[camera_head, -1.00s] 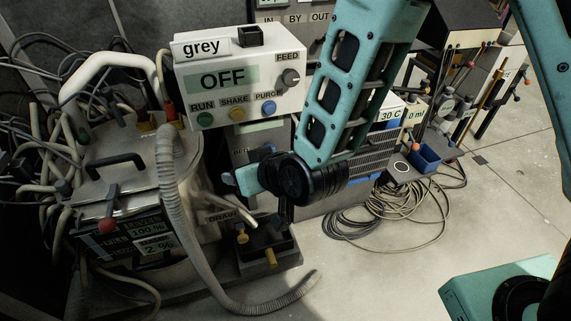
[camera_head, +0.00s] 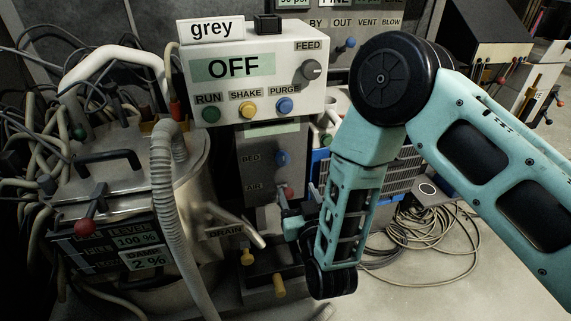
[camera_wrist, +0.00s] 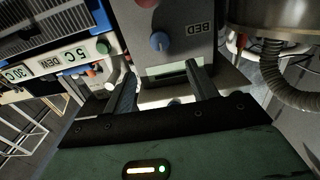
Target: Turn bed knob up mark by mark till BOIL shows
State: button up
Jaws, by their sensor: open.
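The blue BED knob (camera_head: 281,158) sits on the grey column panel below the white "grey" box, beside its BED label (camera_head: 251,158). The knob also shows in the wrist view (camera_wrist: 160,41), beyond the fingertips and apart from them. A pale green display strip (camera_head: 272,128) lies above the knob; its wording is unreadable in both views. My gripper (camera_head: 291,222) is low in front of the panel, below the knob. In the wrist view my gripper (camera_wrist: 162,78) is open, with nothing between its two fingers.
A red AIR knob (camera_head: 287,192) is just below the BED knob, close to my gripper. The white box (camera_head: 296,98) reads OFF and overhangs the panel. A metal vessel (camera_head: 187,200) with a hose stands left. Coiled cables (camera_head: 425,235) lie on the floor right.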

aim_at(284, 160)
jog(key=b+x, duration=0.2)
jog(key=x, duration=1.1)
jog(key=c, duration=1)
